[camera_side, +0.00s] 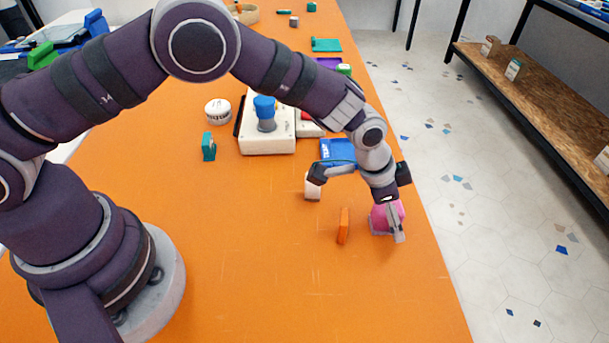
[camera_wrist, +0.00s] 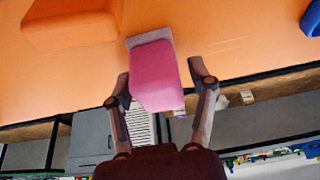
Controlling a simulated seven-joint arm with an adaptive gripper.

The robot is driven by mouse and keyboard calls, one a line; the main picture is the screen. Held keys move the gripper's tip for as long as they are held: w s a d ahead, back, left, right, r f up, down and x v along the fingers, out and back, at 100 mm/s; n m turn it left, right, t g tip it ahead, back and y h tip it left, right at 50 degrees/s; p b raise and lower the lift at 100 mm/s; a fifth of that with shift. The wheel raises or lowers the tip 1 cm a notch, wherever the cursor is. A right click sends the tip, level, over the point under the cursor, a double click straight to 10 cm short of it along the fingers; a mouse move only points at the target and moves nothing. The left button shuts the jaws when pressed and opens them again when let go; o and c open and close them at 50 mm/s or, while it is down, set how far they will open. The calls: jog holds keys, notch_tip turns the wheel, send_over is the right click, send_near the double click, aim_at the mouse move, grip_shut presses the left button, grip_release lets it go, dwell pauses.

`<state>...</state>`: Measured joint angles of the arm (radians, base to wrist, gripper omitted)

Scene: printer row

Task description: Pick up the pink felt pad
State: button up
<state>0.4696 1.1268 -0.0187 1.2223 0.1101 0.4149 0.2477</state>
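The pink felt pad (camera_side: 381,216) is a pink block with a greyish-mauve base. It rests on the orange table near its right edge. In the wrist view the pad (camera_wrist: 157,75) lies between the two fingers of my gripper (camera_wrist: 160,88). The left finger is close beside the pad, and a small gap shows at the right finger, so the gripper looks open around it. In the side view my gripper (camera_side: 390,212) reaches down over the pad. One finger crosses in front of it and the other is mostly hidden.
An orange block (camera_side: 343,226) stands just left of the pad and also shows in the wrist view (camera_wrist: 70,24). A white-and-tan block (camera_side: 312,188) and a blue box (camera_side: 337,151) lie farther back. A beige device with a blue knob (camera_side: 265,107) stands behind. The front table is clear.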

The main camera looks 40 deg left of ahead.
jog(key=c, duration=0.9)
jog(key=shift+o, duration=0.2)
jog(key=shift+r, duration=0.1)
